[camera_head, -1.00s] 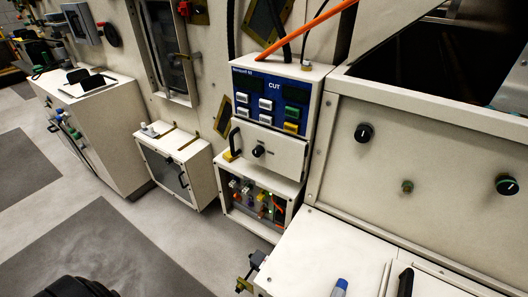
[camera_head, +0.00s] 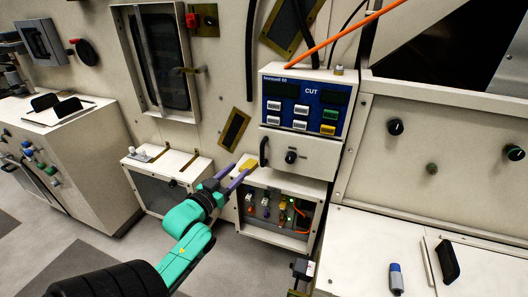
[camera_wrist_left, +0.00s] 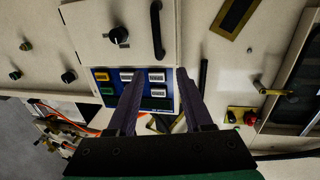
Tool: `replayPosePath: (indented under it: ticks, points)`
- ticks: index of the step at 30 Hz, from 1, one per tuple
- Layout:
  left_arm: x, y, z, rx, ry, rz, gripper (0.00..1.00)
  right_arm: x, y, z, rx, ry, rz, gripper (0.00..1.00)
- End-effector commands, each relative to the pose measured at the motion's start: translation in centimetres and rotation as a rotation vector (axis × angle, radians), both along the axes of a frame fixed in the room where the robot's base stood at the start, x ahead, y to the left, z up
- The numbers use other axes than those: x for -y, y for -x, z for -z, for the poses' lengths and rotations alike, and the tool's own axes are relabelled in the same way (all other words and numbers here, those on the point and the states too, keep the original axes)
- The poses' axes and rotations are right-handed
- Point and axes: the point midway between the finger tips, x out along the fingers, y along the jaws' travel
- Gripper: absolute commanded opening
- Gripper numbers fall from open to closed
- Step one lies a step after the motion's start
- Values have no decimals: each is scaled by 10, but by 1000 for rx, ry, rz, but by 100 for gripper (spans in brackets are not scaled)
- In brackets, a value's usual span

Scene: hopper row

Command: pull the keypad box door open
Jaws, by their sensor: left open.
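The keypad box (camera_head: 328,75) is a white box with a blue front and several buttons, on the wall at centre right in the head view. Directly below its blue front is a white door panel (camera_head: 318,158) with a black knob and, at its left edge, a black bar handle (camera_head: 263,152). The panel looks shut. My left gripper (camera_head: 236,172) is open and empty, its purple fingers below and left of the handle, apart from it. In the left wrist view, which looks upside down, the handle (camera_wrist_left: 157,30) lies beyond the fingertips (camera_wrist_left: 158,75). My right gripper is out of view.
An open-fronted box (camera_head: 248,225) with coloured wiring sits under the door panel. A low white cabinet (camera_head: 150,185) stands left of it, beside my left arm. A white counter (camera_head: 350,265) is at the lower right. An orange cable (camera_head: 345,30) runs above the keypad box.

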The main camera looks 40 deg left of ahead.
Motion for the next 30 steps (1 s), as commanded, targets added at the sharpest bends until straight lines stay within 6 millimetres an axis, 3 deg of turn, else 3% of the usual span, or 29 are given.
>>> replayPosePath:
  ticks: [3,6,15,20,27,29,30]
  points:
    - [-3,-23,-3,3,-2,1,51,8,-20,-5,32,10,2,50]
    - [-7,-48,-4,4,-1,0,51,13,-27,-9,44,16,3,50]
    - [-17,-119,-1,0,-1,0,51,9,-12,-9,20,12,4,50]
    - [-19,-135,0,-2,-3,0,51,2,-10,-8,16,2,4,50]
    - [-19,-137,0,-3,-3,0,51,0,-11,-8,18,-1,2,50]
    - [-19,-136,0,-3,-2,0,32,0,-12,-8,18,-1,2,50]
    - [-19,-136,0,-3,-2,0,16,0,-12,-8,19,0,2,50]
